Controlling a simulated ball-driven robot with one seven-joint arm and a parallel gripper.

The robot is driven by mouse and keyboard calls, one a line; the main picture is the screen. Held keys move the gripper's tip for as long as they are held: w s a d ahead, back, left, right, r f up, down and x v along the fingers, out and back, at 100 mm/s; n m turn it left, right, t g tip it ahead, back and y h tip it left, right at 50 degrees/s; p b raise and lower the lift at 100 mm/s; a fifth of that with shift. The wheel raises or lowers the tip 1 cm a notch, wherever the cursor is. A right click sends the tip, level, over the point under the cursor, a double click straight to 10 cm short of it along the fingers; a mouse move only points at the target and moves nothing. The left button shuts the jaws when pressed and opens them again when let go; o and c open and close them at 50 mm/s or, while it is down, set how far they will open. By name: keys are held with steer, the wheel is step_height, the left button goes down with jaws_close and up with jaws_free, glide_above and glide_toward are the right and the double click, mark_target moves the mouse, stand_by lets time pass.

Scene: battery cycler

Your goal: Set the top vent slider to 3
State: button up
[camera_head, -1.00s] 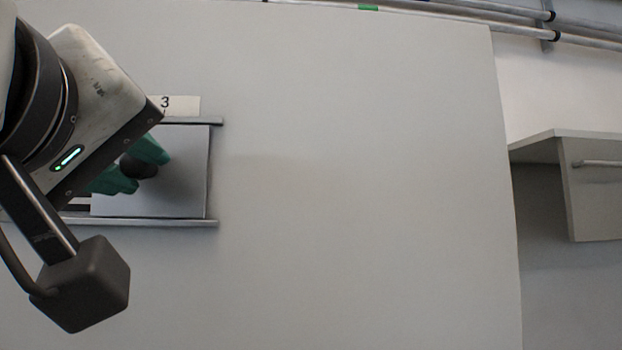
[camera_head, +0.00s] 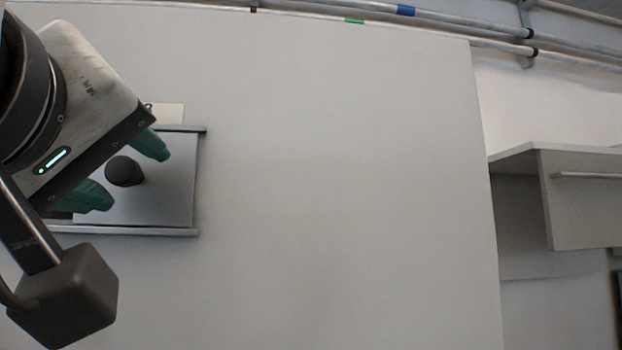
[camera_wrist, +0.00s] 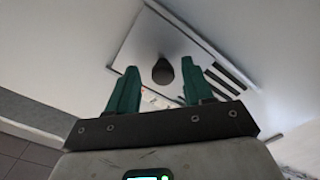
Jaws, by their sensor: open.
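The vent slider is a grey plate (camera_head: 165,195) between two horizontal rails on the pale panel, with a round dark knob (camera_head: 125,171). A white label strip (camera_head: 169,113) sits above the upper rail; my gripper covers most of it, and its number cannot be read now. My gripper (camera_head: 128,172) has green fingers, open, one above and one below the knob, with a gap to each. In the wrist view the knob (camera_wrist: 163,71) lies ahead of and between the spread fingertips, and dark slots (camera_wrist: 228,75) show beside the plate.
The wide panel (camera_head: 340,190) right of the slider is bare. Pipes (camera_head: 440,27) run along the top. A grey cabinet with a bar handle (camera_head: 585,176) stands at the far right.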

steer(key=b+v, duration=0.3)
steer(key=v, duration=0.7)
steer(key=shift+s+d+f, duration=0.1)
steer(key=shift+d, duration=0.05)
